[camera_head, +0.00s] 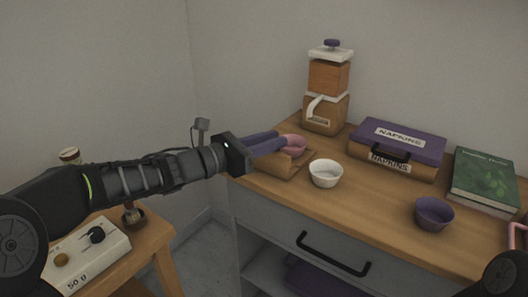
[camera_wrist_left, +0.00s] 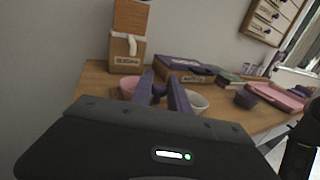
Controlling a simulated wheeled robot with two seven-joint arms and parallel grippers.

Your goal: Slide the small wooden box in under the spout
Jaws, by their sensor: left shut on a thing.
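The small wooden box (camera_head: 283,168) is at the left end of the cart top, with a pink bowl (camera_head: 294,144) at its far side; I cannot tell whether the bowl is in it or behind it. My left gripper (camera_head: 278,142) reaches over it from the left, its purple fingers shut. In the left wrist view, a purple knob (camera_wrist_left: 158,89) shows between the fingers; the box is mostly hidden there. The spout (camera_head: 315,104) is the white chute on the front of the wooden dispenser (camera_head: 329,76), behind and to the right of the box. My right gripper is out of view.
A white bowl (camera_head: 325,174) stands close on the right of the box. Beyond are a napkins box (camera_head: 398,134), a purple bowl (camera_head: 434,214) and a green book (camera_head: 484,181). A side table with a scale (camera_head: 88,257) stands at the lower left.

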